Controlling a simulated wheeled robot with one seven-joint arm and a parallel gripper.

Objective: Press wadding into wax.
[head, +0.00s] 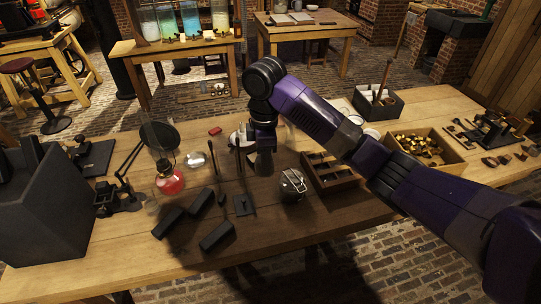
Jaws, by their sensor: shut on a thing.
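My gripper (262,165) points down over the middle of the wooden bench, small and dark in the head view. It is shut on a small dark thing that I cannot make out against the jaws. A dark long-handled tool with a flat square end (243,205) lies just left of it. A pale object (240,138) shows behind the gripper, partly hidden by it. I cannot pick out the wadding or the wax with certainty.
A lamp with a red base (170,181) and several black blocks (217,236) are on the left. A round metal vessel (292,184), a compartmented wooden tray (331,171) and a box of brass pieces (420,146) are on the right. The bench's front edge is mostly clear.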

